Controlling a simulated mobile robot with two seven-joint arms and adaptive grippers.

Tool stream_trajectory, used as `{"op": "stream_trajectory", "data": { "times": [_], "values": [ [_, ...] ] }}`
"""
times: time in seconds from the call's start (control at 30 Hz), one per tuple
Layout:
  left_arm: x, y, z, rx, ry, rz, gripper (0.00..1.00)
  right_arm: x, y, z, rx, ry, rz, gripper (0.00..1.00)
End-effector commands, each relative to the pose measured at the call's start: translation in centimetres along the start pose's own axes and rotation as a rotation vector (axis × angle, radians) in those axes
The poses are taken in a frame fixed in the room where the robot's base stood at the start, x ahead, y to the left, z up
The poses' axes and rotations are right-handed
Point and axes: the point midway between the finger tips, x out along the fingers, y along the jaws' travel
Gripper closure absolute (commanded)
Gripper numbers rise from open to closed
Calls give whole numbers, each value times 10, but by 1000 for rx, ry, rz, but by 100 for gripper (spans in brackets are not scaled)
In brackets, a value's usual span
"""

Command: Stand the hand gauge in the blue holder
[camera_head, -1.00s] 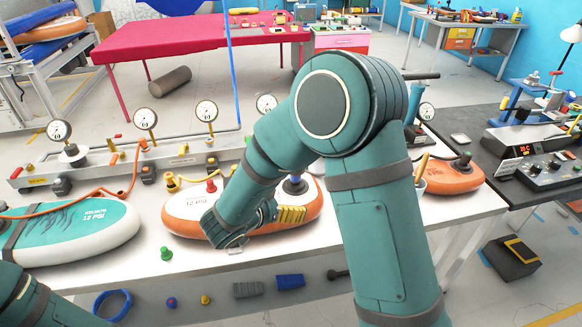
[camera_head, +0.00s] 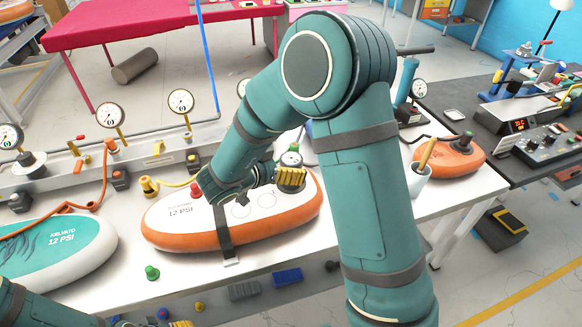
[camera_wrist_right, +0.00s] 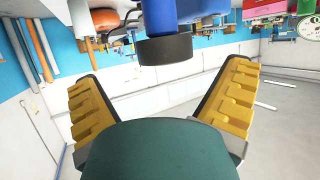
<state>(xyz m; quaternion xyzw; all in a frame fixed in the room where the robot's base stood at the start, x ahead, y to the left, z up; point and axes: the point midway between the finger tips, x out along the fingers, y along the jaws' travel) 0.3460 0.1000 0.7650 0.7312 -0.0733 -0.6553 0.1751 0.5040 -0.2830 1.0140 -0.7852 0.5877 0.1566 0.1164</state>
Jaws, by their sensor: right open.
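A small round gauge with a white dial (camera_head: 291,158), which looks like the hand gauge, shows just behind my right gripper (camera_head: 290,178) in the head view. It is above the right end of the orange-and-white board; its lower part is hidden. My right gripper is open, its yellow pads apart. In the right wrist view, a blue cylinder with a dark round end (camera_wrist_right: 165,48) shows beyond and between the open fingers (camera_wrist_right: 160,100); I cannot tell which object it is. A little blue shows behind my right arm; I cannot make out the blue holder. My left arm enters at bottom left, its fingers mostly cut off.
The orange-and-white board (camera_head: 190,228) lies under my right forearm. A teal board (camera_head: 70,250) lies at left. A gauge rail (camera_head: 110,165) runs behind. A white cup (camera_head: 417,183) and a small orange board (camera_head: 450,158) stand to the right. A green plug (camera_head: 152,272) is near the front edge.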

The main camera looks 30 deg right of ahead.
Motion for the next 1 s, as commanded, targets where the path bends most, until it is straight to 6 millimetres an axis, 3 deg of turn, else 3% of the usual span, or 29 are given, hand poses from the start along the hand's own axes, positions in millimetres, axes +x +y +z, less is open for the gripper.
{"op": "stream_trajectory", "data": {
  "times": [0.27,0.57,0.8,0.83,1.0],
  "values": [
    [4,-1,2,1,-4,0,60,16,-2,1,1,0,0,3],
    [14,-5,2,3,-3,0,60,56,-6,4,1,1,2,3],
    [14,-5,2,3,-2,0,60,59,-6,2,1,1,-1,3],
    [14,-5,2,3,-2,0,60,59,-6,2,1,1,-1,6],
    [14,-5,2,3,-2,1,60,59,-6,2,1,1,-1,65]
  ]
}}
